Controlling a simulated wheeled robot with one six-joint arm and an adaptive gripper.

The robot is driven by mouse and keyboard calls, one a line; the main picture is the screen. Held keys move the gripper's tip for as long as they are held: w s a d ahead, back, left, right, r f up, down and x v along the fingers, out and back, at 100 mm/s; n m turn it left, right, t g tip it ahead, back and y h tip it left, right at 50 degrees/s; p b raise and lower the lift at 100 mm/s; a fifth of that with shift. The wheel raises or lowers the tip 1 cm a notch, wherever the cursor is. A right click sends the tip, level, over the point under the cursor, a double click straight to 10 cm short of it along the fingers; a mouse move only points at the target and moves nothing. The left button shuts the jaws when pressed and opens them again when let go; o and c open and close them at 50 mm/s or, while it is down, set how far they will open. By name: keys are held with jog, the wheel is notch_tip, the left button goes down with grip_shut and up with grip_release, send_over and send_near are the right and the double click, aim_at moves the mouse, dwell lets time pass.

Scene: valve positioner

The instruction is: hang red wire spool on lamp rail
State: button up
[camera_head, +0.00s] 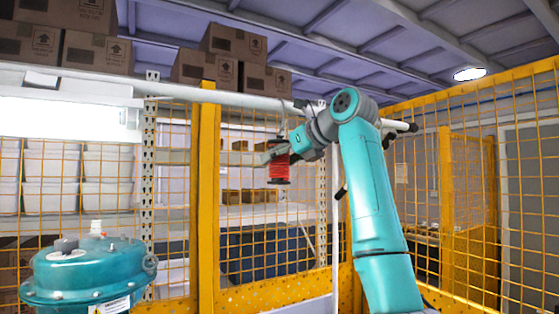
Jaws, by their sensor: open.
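The red wire spool (279,168) is upright, with dark end flanges, a little below the white lamp rail (170,90). A thin dark piece shows between the top of the spool and the rail; I cannot tell whether it hooks over the rail. My gripper (276,151) is open, with its fingers at the upper part of the spool. The fingers partly overlap the spool in the picture, and I cannot tell whether they touch it. My teal arm rises on the right and reaches left toward the spool.
A yellow mesh fence (207,190) with posts stands behind the spool. A teal valve housing (90,272) is at the lower left. Cardboard boxes (205,70) sit high behind the rail, and shelves with white bins (105,180) stand at the left.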

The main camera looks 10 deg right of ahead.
jog(key=v, duration=1.1)
jog(key=shift+s+d+r, duration=0.15)
jog(key=shift+s+r, duration=0.05)
jog(key=shift+s, duration=0.05)
